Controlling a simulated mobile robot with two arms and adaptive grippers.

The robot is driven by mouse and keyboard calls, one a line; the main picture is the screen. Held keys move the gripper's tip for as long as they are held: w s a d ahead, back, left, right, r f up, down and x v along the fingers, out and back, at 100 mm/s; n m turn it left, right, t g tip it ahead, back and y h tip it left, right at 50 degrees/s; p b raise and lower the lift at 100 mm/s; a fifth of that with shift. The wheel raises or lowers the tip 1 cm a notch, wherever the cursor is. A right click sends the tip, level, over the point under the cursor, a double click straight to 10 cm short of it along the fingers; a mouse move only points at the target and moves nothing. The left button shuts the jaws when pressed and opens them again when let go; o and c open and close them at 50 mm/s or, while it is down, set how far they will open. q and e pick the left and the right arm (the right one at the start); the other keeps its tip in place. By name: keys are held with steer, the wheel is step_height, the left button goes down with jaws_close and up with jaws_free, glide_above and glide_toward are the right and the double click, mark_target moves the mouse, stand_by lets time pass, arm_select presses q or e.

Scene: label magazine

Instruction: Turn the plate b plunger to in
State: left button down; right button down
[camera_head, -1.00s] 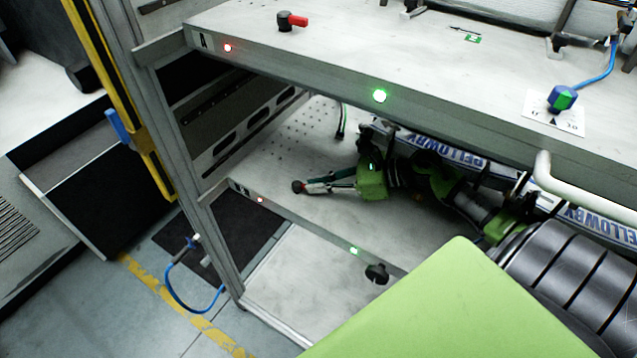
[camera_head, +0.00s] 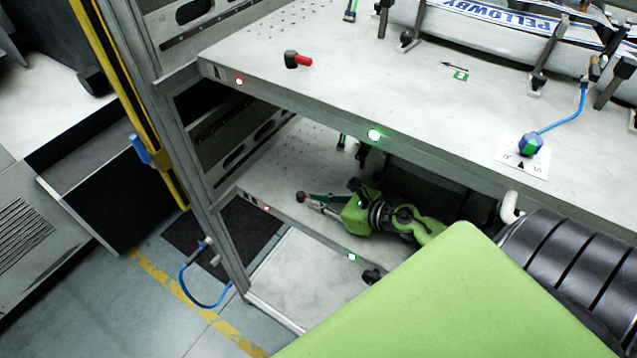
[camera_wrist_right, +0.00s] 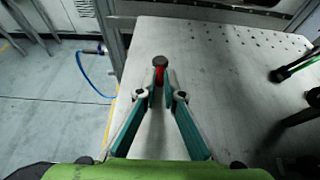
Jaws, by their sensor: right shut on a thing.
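The plate b plunger (camera_head: 301,197) stands near the left front corner of the lower plate (camera_head: 290,270). In the right wrist view it is a dark round knob with a short red lever (camera_wrist_right: 160,72) pointing back toward my gripper. My right gripper (camera_head: 312,198) reaches in from the right under the upper plate. Its two teal fingers (camera_wrist_right: 161,88) are shut around the red lever, which they partly hide. The lower plate's front edge carries a red light (camera_head: 265,209) and a green light (camera_head: 352,257). My left gripper is not in view.
The upper plate (camera_head: 400,85) hangs over my right arm and has its own red-levered plunger (camera_head: 298,60). A blue-green knob (camera_head: 530,145) with a blue cable is on its right. A black knob (camera_head: 371,276) is on the lower front edge. A rack post (camera_head: 205,190) stands left.

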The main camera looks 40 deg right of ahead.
stand_by(0.3)
steer(key=c, duration=2.2)
jaws_free()
steer(key=shift+o, duration=0.2)
steer(key=shift+s, duration=0.1)
steer(key=v, duration=1.1)
steer(key=shift+s+d+r, duration=0.1)
steer(key=shift+s, duration=0.3)
